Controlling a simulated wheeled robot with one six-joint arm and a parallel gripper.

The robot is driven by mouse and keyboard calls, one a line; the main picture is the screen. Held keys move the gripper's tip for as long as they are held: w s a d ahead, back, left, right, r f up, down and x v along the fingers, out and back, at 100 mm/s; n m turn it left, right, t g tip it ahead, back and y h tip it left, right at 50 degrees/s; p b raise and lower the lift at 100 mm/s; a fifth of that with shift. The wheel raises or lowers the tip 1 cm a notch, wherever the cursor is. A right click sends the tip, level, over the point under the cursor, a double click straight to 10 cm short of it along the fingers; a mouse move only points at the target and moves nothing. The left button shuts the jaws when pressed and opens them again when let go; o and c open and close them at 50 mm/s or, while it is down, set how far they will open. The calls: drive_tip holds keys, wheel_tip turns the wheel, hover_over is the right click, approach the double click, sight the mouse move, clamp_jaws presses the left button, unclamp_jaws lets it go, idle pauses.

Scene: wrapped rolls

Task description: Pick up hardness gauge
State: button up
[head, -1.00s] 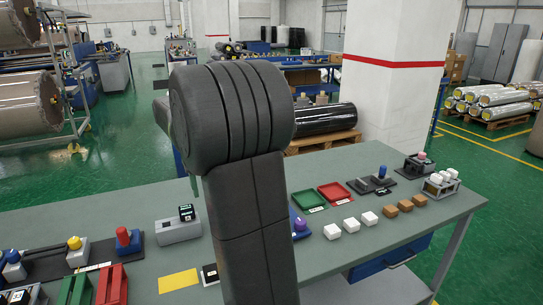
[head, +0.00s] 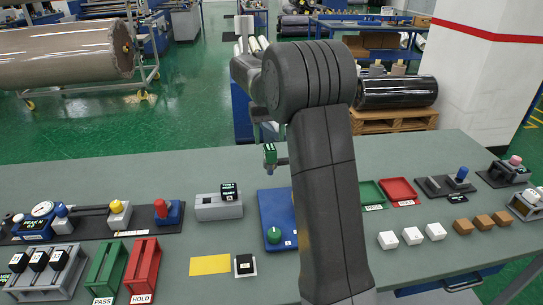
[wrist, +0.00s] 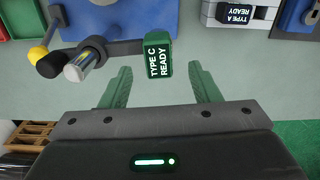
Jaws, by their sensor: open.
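A green block-shaped gauge labelled TYPE C READY (wrist: 158,55) is in the wrist view, ahead of and between my fingertips, apart from them. It also shows in the head view (head: 270,155), beyond the blue stand (head: 270,208). A black gauge labelled TYPE A READY (wrist: 234,14) is at the wrist view's upper right; in the head view (head: 229,191) it sits on a grey block (head: 215,208). My gripper (wrist: 160,80) is open and empty, its green fingers on either side of the view's middle. In the head view my arm hides much of the gripper and part of the blue stand.
Green and red trays (head: 400,190) lie right of my arm, with white and brown blocks nearer. Green PASS (head: 107,270) and red HOLD (head: 143,268) racks and a dial instrument (head: 40,218) are at left. A yellow card (head: 210,264) lies in front. The table's back left is bare.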

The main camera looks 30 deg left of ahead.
sight(270, 147)
drive_tip(key=shift+d+f+p, duration=0.1)
drive_tip(key=shift+f+p, duration=0.55)
drive_tip(key=shift+f, duration=2.3)
drive_tip(key=shift+r, duration=0.1)
clamp_jaws()
